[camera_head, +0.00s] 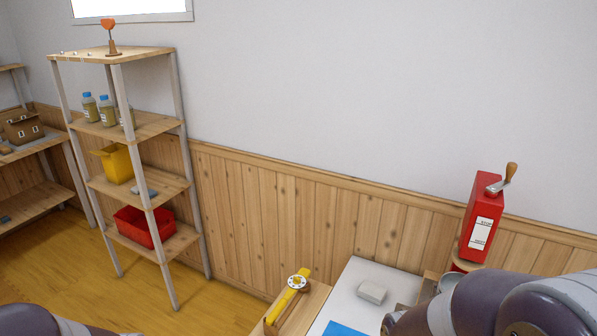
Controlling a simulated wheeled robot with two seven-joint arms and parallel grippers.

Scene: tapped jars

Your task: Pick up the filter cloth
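No piece is plainly a filter cloth. A small whitish block-like or folded piece (372,292) lies on the white worktop (352,277) at the bottom right; I cannot tell if it is cloth. A flat blue piece (343,329) is cut off by the bottom edge. A small grey-blue piece (145,193) lies on a shelf of the wooden rack, beside the yellow bin (116,163). Parts of my arms show at the bottom left and bottom right corners. Neither gripper is in view. My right arm hides part of the worktop.
The wooden rack (121,123) stands at the left with bottles (107,111) and a red crate (145,226). A red box with a crank (481,222) stands at the right. A yellow tool with a round dial (291,293) lies left of the worktop. Open floor (212,301) shows between.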

